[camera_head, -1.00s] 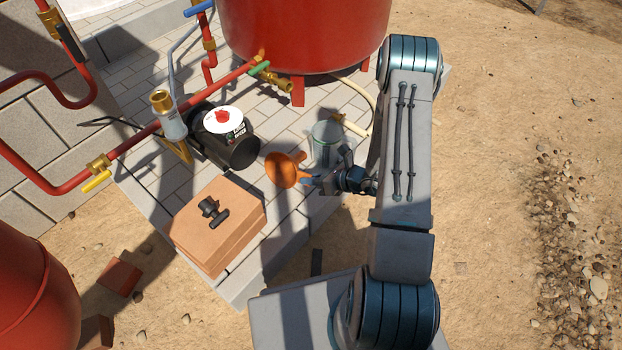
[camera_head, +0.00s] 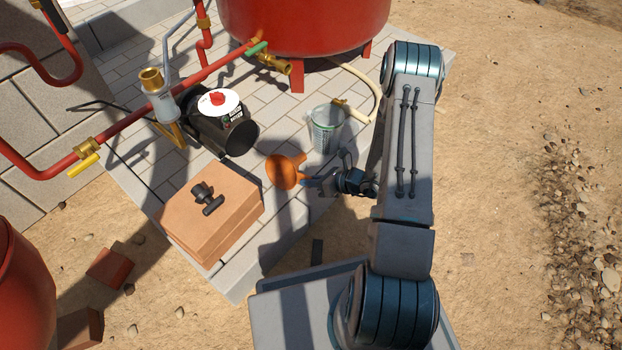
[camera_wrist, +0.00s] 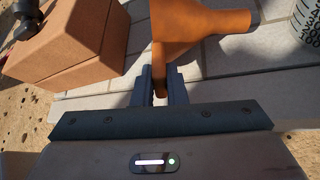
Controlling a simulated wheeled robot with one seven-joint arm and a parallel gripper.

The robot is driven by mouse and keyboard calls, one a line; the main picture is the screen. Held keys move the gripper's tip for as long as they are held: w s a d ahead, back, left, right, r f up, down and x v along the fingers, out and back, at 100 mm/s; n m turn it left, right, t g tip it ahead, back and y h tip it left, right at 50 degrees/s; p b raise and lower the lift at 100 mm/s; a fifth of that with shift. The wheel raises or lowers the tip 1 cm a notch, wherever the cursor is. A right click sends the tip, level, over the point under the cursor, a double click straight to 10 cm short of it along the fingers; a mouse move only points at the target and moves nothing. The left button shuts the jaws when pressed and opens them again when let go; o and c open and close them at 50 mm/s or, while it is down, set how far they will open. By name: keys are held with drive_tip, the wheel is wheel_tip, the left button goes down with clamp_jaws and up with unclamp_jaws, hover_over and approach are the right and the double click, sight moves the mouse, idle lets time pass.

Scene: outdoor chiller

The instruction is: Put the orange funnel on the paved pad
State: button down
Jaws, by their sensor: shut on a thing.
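The orange funnel (camera_head: 281,172) is held in my gripper (camera_head: 314,184), above the near right part of the paved pad (camera_head: 162,186). In the wrist view the funnel (camera_wrist: 200,28) is seen close up, its thin edge between the two dark fingers of my gripper (camera_wrist: 160,88). Its spout points to the right there. I cannot tell whether the funnel touches the paving. The pad's pale slabs (camera_wrist: 225,90) show behind and below it in the wrist view.
A terracotta block (camera_head: 208,215) with a black fitting (camera_head: 206,198) is left of the funnel. A clear cup (camera_head: 326,128) stands behind my gripper. A black pump (camera_head: 230,130), red pipes and a red tank (camera_head: 300,35) are farther back. Sandy ground lies to the right.

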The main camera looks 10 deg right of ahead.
drive_tip(key=c, duration=1.4)
unclamp_jaws()
drive_tip(key=shift+f, duration=0.1)
drive_tip(key=p+v, duration=0.5)
drive_tip(key=v, duration=0.8)
drive_tip(key=shift+s+d+p, duration=0.25)
drive_tip(key=shift+p, duration=0.05)
